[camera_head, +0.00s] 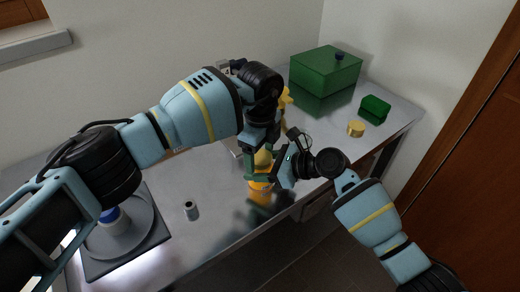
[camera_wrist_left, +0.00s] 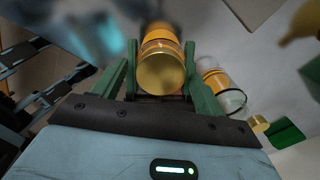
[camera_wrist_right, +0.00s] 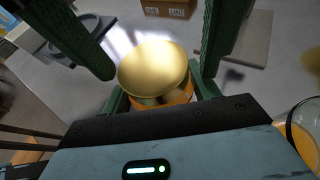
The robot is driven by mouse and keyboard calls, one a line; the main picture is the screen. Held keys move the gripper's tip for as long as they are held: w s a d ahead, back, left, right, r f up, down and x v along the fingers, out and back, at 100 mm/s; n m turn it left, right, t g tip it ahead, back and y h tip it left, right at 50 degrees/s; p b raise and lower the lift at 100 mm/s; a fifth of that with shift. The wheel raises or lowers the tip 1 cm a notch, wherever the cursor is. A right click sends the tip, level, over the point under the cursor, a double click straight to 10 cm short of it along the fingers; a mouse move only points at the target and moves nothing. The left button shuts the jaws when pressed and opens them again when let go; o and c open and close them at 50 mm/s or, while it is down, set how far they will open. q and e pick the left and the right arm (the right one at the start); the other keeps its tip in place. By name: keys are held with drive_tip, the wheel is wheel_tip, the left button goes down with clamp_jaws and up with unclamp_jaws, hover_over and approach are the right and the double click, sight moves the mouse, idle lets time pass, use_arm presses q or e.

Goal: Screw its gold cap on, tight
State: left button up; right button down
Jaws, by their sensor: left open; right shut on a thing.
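An orange jar (camera_head: 260,192) stands upright near the table's front edge, with a gold cap (camera_head: 263,159) on its top. The cap also shows in the left wrist view (camera_wrist_left: 161,72) and the right wrist view (camera_wrist_right: 153,66), in line with the orange jar. I cannot tell how tight it sits. My left gripper (camera_head: 262,150) is above, its fingers open on either side of the cap (camera_wrist_left: 160,75). My right gripper (camera_head: 283,172) is shut on the jar from the right, below the cap. The fingers partly hide the jar.
A clear jar with orange contents (camera_wrist_left: 220,82) is close by. A green box (camera_head: 325,70), a small green box (camera_head: 375,106) and a loose gold round piece (camera_head: 356,129) are at the back right. A small grey cylinder (camera_head: 190,210) and a grey dish (camera_head: 135,230) are at left.

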use_arm(q)
drive_tip(key=c, duration=1)
drive_tip(key=shift+m, duration=1.6)
use_arm(e)
drive_tip(key=shift+d, duration=0.1)
use_arm(q)
drive_tip(key=o, duration=0.9)
drive_tip(key=shift+o, duration=0.7)
use_arm(e)
drive_tip(key=shift+s+a, duration=0.1)
drive_tip(key=shift+a, duration=0.1)
